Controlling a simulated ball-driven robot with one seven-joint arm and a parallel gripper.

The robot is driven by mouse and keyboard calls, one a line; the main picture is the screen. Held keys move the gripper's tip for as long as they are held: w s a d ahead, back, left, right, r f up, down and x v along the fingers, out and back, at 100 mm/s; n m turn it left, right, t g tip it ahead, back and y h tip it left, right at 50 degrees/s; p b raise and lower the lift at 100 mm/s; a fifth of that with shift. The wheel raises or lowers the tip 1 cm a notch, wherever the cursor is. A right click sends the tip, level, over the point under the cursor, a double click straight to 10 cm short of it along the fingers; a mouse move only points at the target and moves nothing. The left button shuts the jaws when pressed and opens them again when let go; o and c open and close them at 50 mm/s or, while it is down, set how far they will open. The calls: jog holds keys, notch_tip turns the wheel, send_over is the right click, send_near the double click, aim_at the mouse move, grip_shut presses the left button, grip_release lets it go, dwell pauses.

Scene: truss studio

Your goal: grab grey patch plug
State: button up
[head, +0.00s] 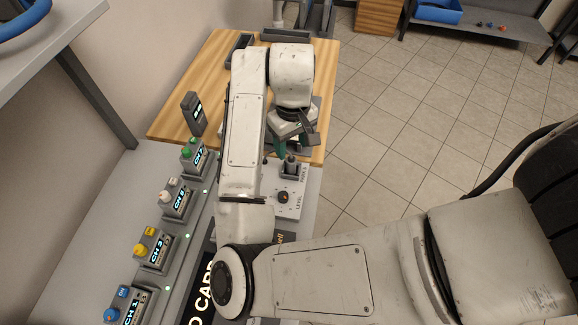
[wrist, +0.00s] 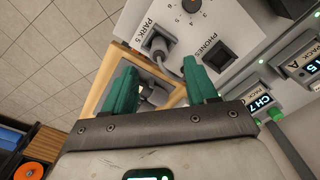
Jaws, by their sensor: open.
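A grey plug (head: 290,166) stands upright at the PARK 5 spot of a white panel (head: 293,210). In the wrist view the plug (wrist: 160,46) shows beyond the fingertips, near the top, with the PARK 5 label beside it. My gripper (head: 291,143) is just behind the plug in the head view, partly hidden by my arm. In the wrist view my gripper (wrist: 160,88) has its two green fingers wide apart. The plug is not between them. A small greyish shape (wrist: 150,92) shows between the fingers; I cannot tell what it is.
Several channel packs line the left, including green-topped CH 7 (head: 194,155) and blue CH 1 (head: 122,304). A dark upright device (head: 194,113) stands on the wooden surface (head: 172,121).

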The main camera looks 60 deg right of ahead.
aim_at(291, 160)
jog(key=f, duration=0.5)
jog(key=f+p, duration=0.1)
jog(key=f, duration=0.2)
jog(key=shift+w+d+f, duration=0.2)
jog(key=shift+d+f, duration=0.05)
jog(key=shift+f, duration=0.1)
jog(key=shift+c, duration=0.4)
grip_shut()
